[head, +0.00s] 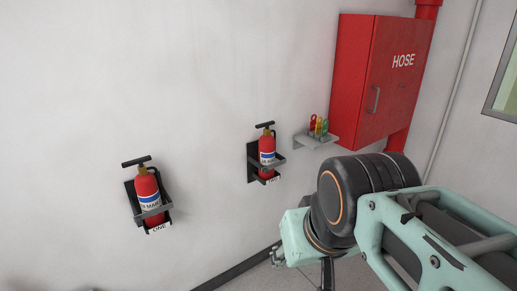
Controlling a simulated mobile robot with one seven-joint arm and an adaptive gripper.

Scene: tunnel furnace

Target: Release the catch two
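Two red fire extinguishers hang in black brackets on the white wall in the head view. The farther extinguisher (267,150) stands upright near the middle, with a small plate (273,180) below it whose text is too small to read. A grey band (275,162) crosses its front, closed around it as far as I can see; any catch on it is too small to make out. The nearer extinguisher (147,190) is at left, over a plate marked ONE (159,228), also with a band across it. My arm comes in from the lower right, well apart from both; my gripper's fingers cannot be made out.
A red HOSE cabinet (378,80) with a handle is on the wall at upper right. A small grey shelf (316,140) beside it holds red, yellow and green items (319,126). A window edge (504,85) is at far right. The wall between the extinguishers is clear.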

